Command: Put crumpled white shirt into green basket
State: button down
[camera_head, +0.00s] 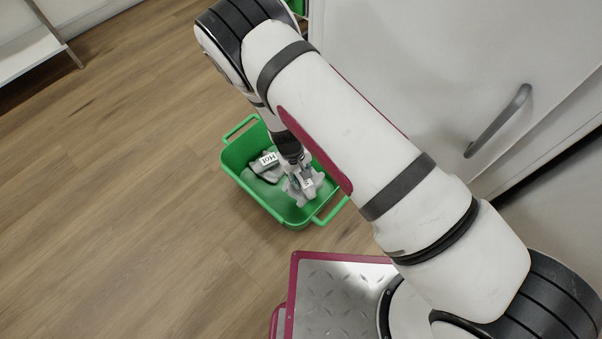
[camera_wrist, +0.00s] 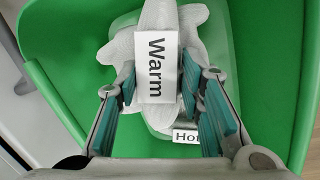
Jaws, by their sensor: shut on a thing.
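The green basket (camera_head: 262,201) stands on the wooden floor and fills much of the wrist view (camera_wrist: 265,60). My gripper (camera_head: 301,172) points down into it, with its fingertips within the basket's outline. It is shut on the crumpled white shirt (camera_head: 298,194), a pale grey-white lump with a "Warm" label. In the wrist view the shirt (camera_wrist: 186,18) lies between the two fingers of my gripper (camera_wrist: 162,85). Whether the shirt touches the basket bottom is unclear.
A grey item with a "Hot" label (camera_head: 268,158) lies in the basket beside the shirt; its label (camera_wrist: 184,136) also shows in the wrist view. A white cabinet (camera_head: 430,70) with a grey handle stands at the right. Open wooden floor (camera_head: 120,200) lies left.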

jog(key=c, duration=1)
grip_release()
notch_tip(320, 180, up, 12)
jog(key=a, duration=0.2)
